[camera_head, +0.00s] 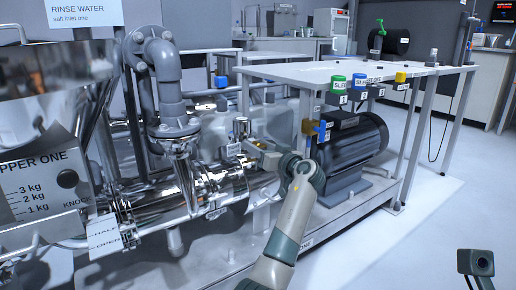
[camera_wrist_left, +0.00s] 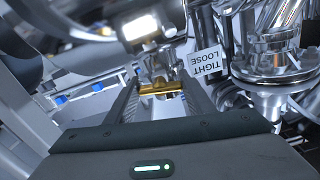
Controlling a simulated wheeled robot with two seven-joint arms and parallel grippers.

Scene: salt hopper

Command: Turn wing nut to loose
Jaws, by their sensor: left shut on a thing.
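The wing nut (camera_wrist_left: 160,88) shows in the left wrist view as a small brass bar between my left fingers. My left gripper (camera_wrist_left: 161,92) is shut on it, with a dark finger on each side. In the head view my left gripper (camera_head: 256,147) reaches in to the steel pipework, and its fingers largely hide the nut. A white tag (camera_wrist_left: 207,65) reading TIGHT and LOOSE appears upside down beside the nut in the left wrist view.
The shiny hopper (camera_head: 50,110) and grey pipe elbow (camera_head: 163,75) stand left of my left gripper. A black motor (camera_head: 352,147) sits to the right. Behind it is a white table (camera_head: 320,72) with green, blue and yellow items along its edge. Open floor lies at right.

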